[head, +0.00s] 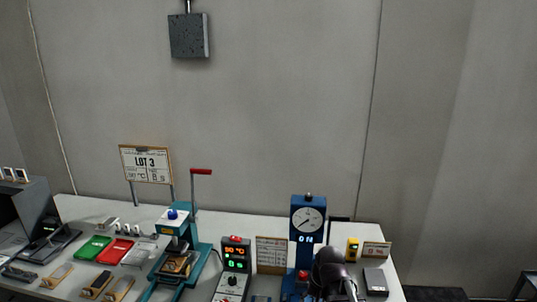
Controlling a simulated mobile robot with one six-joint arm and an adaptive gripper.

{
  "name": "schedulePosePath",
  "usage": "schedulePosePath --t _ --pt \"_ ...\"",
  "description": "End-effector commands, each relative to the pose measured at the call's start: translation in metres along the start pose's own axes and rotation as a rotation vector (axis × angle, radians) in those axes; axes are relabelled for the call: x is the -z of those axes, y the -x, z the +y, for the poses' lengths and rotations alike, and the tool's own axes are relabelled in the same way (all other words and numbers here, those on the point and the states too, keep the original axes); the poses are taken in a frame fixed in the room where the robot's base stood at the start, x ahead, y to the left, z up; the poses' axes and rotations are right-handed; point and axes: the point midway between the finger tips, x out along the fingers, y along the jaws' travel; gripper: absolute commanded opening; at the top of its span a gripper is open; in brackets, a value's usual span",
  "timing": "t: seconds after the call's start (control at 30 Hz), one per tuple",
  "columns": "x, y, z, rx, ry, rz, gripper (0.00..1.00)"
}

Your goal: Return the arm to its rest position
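A dark, rounded part of my arm with my gripper (331,271) shows at the bottom of the head view, right of centre. It is in front of the blue gauge stand (308,222) and hides part of its base. The fingers cannot be made out, so I cannot tell whether they are open or shut, or whether they hold anything.
The white bench (255,229) carries a teal press (170,262) with a red handle, a control box (235,262) with lit digits, green (93,247) and red (115,251) trays, a yellow device (352,249) and a dark grey block (375,281). A wall stands behind.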

Motion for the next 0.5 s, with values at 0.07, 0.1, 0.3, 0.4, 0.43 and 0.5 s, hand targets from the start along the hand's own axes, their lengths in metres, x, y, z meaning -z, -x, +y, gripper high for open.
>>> schedulePosePath --t 0.07,0.1,0.3,0.4,0.43,0.5 --pt "-0.014 -0.001 0.02 -0.064 0.085 0.002 0.68" --pt "-0.018 -0.001 0.028 -0.091 0.123 0.002 0.68" --pt "-0.028 0.001 0.049 -0.173 0.237 -0.008 0.68" --pt "-0.029 0.001 0.052 -0.184 0.252 -0.01 0.68" --pt "-0.028 0.001 0.052 -0.185 0.253 -0.01 0.68" --pt "-0.028 0.001 0.052 -0.185 0.253 -0.01 0.68"
